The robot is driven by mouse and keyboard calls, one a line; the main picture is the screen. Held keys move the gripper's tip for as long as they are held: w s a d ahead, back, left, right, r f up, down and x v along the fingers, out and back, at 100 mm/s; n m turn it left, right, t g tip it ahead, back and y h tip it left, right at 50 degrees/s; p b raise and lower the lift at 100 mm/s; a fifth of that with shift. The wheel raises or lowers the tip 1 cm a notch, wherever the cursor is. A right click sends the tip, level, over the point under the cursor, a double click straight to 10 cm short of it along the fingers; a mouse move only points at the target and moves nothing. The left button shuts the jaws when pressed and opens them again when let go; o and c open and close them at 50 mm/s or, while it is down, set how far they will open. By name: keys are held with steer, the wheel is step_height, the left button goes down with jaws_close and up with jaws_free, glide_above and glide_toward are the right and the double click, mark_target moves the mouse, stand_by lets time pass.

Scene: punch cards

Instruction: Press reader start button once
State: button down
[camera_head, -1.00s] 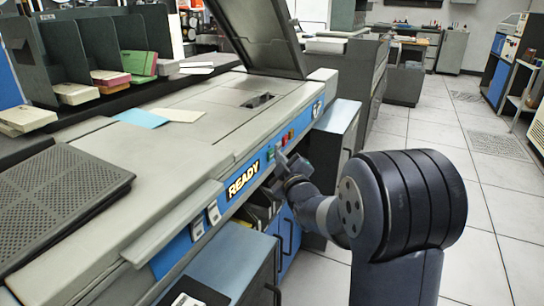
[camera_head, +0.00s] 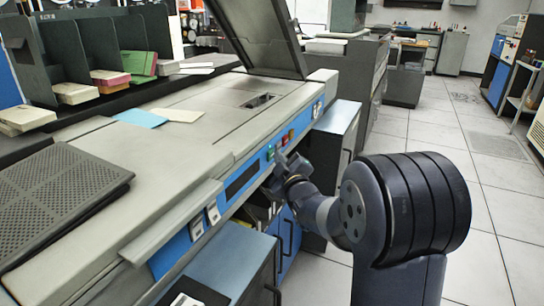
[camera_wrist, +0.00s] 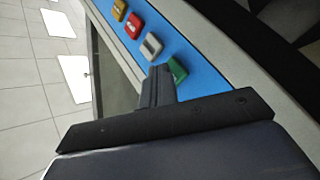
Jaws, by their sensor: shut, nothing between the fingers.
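The card reader's blue front panel (camera_head: 165,262) carries a row of buttons. In the wrist view they are a yellow button (camera_wrist: 119,9), a red button (camera_wrist: 134,25), a grey-white button (camera_wrist: 152,46) and a green button (camera_wrist: 177,71). The green button also shows in the head view (camera_head: 270,154). My gripper (camera_head: 281,163) is shut and empty in front of the panel, with its tips (camera_wrist: 161,72) close beside the green button. I cannot tell whether they touch it. The display window (camera_head: 241,179) is dark. No button labels are readable.
A raised lid (camera_head: 262,38) stands at the reader's far end. Cards (camera_head: 140,118) lie on its top, and a perforated cover (camera_head: 60,195) is at the left. A grey cabinet (camera_head: 335,140) stands just behind my gripper. Open tiled floor (camera_head: 490,230) lies to the right.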

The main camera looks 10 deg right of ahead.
steer(key=shift+s+d, duration=0.35)
steer(key=shift+d, duration=0.1)
steer(key=shift+s+d+b, duration=0.2)
steer(key=shift+s+d, duration=0.5)
steer(key=shift+d, duration=0.35)
steer(key=shift+s+d+b, duration=0.15)
steer(key=shift+s+d, duration=0.55)
steer(key=shift+d, duration=0.35)
steer(key=shift+w+a, duration=0.1)
steer(key=shift+s+d+p, duration=0.6)
steer(key=shift+d+p, duration=0.2)
steer(key=shift+d, duration=0.05)
steer(key=shift+s+d+p, duration=0.55)
steer(key=shift+d+p, duration=0.25)
steer(key=shift+d, duration=0.05)
